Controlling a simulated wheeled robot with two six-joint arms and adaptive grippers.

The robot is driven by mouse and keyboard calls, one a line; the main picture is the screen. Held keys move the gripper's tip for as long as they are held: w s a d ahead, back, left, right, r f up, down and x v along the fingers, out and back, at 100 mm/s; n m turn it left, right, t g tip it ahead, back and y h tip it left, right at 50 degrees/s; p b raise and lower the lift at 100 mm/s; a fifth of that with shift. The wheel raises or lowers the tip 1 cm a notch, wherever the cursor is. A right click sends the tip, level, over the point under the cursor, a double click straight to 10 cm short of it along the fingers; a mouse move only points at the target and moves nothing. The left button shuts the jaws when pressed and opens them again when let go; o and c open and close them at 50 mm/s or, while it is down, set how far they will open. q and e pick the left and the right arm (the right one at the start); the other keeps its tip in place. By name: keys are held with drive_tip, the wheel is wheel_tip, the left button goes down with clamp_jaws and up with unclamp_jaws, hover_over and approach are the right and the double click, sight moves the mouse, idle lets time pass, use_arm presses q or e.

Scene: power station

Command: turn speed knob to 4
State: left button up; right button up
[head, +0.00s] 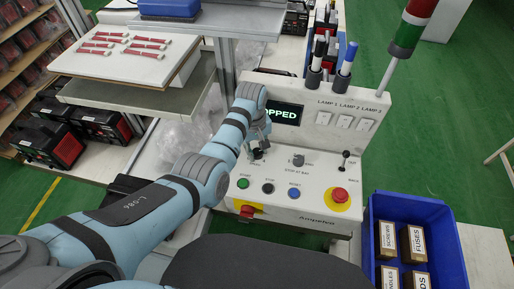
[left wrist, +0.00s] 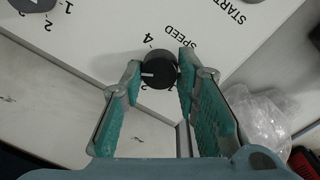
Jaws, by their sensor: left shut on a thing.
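The speed knob (left wrist: 159,72) is a round black knob with a white pointer line, on the white panel (left wrist: 90,62). In the left wrist view the line points left in the picture. A printed 4 and the word SPEED are by the knob, upside down in that view. My left gripper (left wrist: 159,66) has its teal-padded fingers on both sides of the knob, shut on it. In the head view the left gripper (head: 257,146) is at the panel's left side and mostly hides the knob. My right gripper is not in view.
The control box has a partly covered screen (head: 286,113) reading "OPPED", green, black and blue buttons, a grey knob (head: 298,160), a red stop button (head: 340,195) and a small lever (head: 345,157). A blue crate (head: 452,250) with labelled boxes stands right.

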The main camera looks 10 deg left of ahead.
use_arm(q)
drive_tip(key=shift+m, duration=0.3)
drive_tip(key=shift+r+m+p, duration=0.1)
drive_tip(key=shift+m+p, duration=0.6)
drive_tip(key=shift+m, duration=0.2)
drive_tip(key=m, duration=0.2)
drive_tip(key=shift+m+p, duration=0.3)
drive_tip(key=shift+p, duration=0.05)
drive_tip(key=m, duration=0.3)
drive_tip(key=shift+w, duration=0.1)
drive_tip(key=shift+m+g, duration=0.3)
drive_tip(key=shift+m, duration=1.6)
drive_tip(key=o, duration=1.2)
drive_tip(key=shift+w, duration=0.1)
drive_tip(key=shift+c, duration=0.2)
